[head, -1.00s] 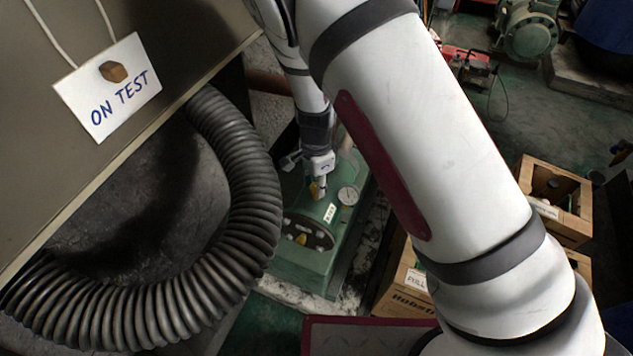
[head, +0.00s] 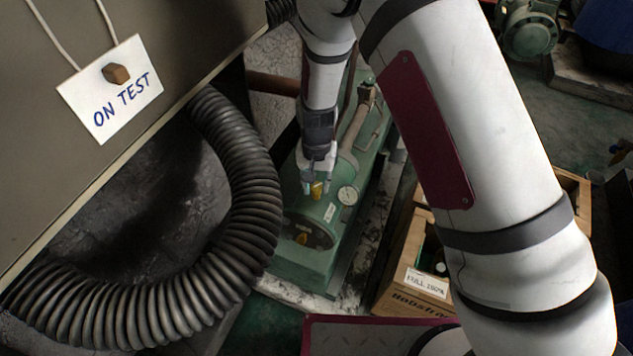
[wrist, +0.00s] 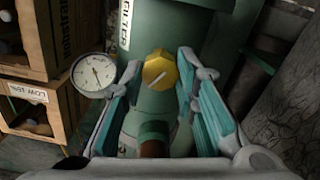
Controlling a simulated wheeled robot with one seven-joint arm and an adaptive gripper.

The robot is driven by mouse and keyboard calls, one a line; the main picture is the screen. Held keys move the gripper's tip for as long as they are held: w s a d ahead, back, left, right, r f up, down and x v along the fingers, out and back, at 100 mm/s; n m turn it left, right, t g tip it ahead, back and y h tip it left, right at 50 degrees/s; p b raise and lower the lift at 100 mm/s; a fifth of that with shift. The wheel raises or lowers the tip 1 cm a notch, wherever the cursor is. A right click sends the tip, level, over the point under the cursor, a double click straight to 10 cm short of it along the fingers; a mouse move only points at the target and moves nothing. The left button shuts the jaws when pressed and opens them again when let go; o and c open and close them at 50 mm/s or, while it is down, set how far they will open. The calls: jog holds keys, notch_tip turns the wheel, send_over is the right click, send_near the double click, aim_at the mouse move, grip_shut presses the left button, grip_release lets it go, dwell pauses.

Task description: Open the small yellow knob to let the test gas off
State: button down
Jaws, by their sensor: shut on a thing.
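The small yellow knob (head: 318,190) is on top of the green machine's rounded body (head: 312,260). In the wrist view the knob (wrist: 158,72) is faceted, with a pale line across its face. My gripper (head: 316,186) points down at it, with a finger on each side. In the wrist view my gripper (wrist: 160,66) is shut on the knob between its teal pads.
A round white gauge (head: 347,195) stands close beside the gripped knob. A ribbed black hose (head: 255,190) curves left of the machine, below an ON TEST card (head: 108,88). A wooden crate (head: 405,292) stands to the right.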

aim_at(316, 185)
jog(key=shift+n, duration=1.9)
jog(key=c, duration=1.2)
grip_release()
jog(key=shift+c, duration=0.2)
jog(key=shift+r, duration=0.1)
notch_tip(316, 185, up, 12)
